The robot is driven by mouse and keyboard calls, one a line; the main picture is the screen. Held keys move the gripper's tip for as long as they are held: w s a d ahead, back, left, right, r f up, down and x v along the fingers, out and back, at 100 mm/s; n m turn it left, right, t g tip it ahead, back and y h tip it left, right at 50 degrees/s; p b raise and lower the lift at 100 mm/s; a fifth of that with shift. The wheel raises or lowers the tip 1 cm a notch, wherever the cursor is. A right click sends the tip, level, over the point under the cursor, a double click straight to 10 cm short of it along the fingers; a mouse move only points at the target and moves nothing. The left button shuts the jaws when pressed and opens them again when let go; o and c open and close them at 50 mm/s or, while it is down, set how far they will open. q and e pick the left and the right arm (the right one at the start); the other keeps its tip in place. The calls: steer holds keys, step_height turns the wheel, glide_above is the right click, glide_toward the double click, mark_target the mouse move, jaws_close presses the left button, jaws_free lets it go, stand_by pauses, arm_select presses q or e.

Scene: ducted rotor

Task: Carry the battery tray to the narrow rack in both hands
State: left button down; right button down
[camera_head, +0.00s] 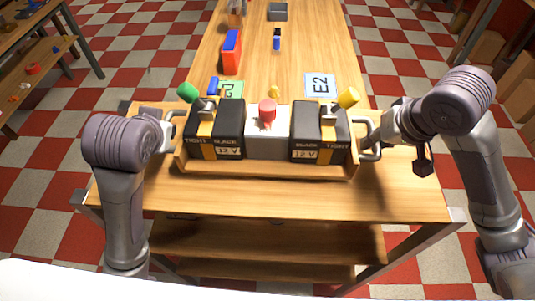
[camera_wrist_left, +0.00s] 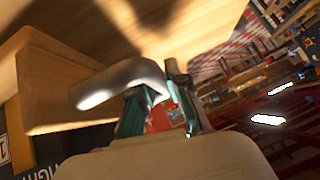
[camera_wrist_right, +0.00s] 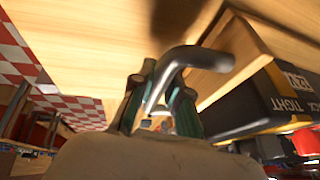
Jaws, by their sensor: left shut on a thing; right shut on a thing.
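The battery tray (camera_head: 265,170) is a wooden tray with a metal handle at each end, seen over the near end of the wooden table. It holds two black 12 V batteries (camera_head: 222,130) (camera_head: 312,133) with a light grey block (camera_head: 267,145) with a red knob between them. My left gripper (camera_wrist_left: 160,100) is shut on the left handle (camera_wrist_left: 120,82). My right gripper (camera_head: 375,135) is shut on the right handle (camera_wrist_right: 200,62), and this grip also shows in the right wrist view (camera_wrist_right: 160,105). I cannot tell whether the tray touches the table. No narrow rack is clearly identifiable.
Behind the tray lie a green card (camera_head: 230,90) and a blue E2 card (camera_head: 320,85). Farther back are a red and blue box (camera_head: 231,49), a small blue item (camera_head: 277,40) and a grey bin (camera_head: 277,11). A shelf (camera_head: 30,60) stands at left.

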arm_select(q)
steer(key=shift+f+b, duration=0.55)
steer(key=shift+f, duration=0.1)
arm_select(e)
steer(key=shift+f, duration=0.7)
arm_select(q)
steer(key=c, duration=1.6)
jaws_free()
steer(key=shift+f, duration=0.2)
arm_select(e)
steer(key=c, duration=1.6)
jaws_free()
steer(key=shift+d+f, duration=0.1)
steer(key=shift+f, duration=0.1)
arm_select(q)
steer(key=o, duration=0.4)
steer(key=shift+s+r, duration=0.1)
steer(key=shift+r, duration=0.05)
arm_select(e)
steer(key=o, duration=0.4)
steer(key=shift+s+r, duration=0.15)
arm_select(q)
steer(key=shift+o, duration=0.2)
arm_select(e)
steer(key=shift+o, duration=0.2)
arm_select(q)
steer(key=shift+r, duration=0.1)
arm_select(e)
steer(key=shift+r, duration=0.1)
